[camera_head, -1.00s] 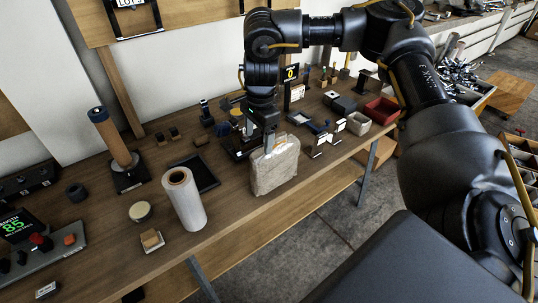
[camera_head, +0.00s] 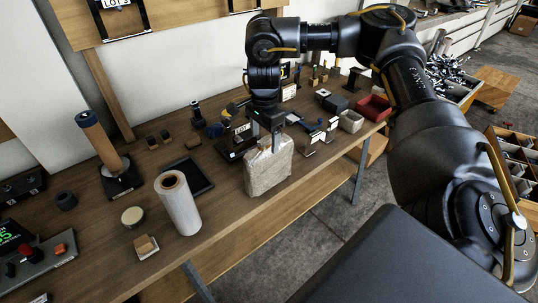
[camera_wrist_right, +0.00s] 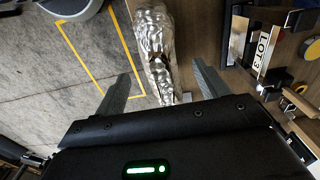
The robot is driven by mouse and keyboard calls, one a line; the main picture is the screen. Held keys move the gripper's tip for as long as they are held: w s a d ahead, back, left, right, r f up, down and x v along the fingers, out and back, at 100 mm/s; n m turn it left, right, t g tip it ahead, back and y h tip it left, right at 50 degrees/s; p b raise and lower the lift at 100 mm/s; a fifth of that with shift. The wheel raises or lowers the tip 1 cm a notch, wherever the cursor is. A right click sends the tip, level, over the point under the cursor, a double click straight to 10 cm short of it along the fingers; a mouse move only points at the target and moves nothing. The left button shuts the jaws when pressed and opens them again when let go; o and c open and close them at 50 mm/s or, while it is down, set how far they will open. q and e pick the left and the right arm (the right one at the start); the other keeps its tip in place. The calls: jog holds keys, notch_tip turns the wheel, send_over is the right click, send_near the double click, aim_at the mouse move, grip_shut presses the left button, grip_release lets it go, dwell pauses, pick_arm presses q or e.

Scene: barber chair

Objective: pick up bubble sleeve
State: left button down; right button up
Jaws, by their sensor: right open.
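The bubble sleeve (camera_head: 268,172) is a pale, crinkled, upright package on the wooden workbench, near its front edge. My right gripper (camera_head: 270,138) is directly above it, pointing down, with its fingertips at the sleeve's top edge. In the right wrist view the sleeve looks silvery (camera_wrist_right: 155,45) and lies between the two open fingers of the gripper (camera_wrist_right: 165,88), with a gap at the left finger and the right finger closer. Whether either finger touches it I cannot tell. My left gripper is out of view.
A white film roll (camera_head: 180,205) stands left of the sleeve, beside a black tray (camera_head: 188,176). Dark stands and tools crowd behind the sleeve. Small holders (camera_head: 312,141), a grey bin (camera_head: 350,121) and a red bin (camera_head: 374,107) are to its right.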

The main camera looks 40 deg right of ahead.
aim_at(266, 147)
jog(key=f, duration=0.5)
jog(key=shift+d, duration=0.25)
jog(key=shift+c, duration=0.2)
jog(key=c, duration=1.3)
jog(key=shift+o, duration=0.2)
jog(key=shift+w+r, duration=0.1)
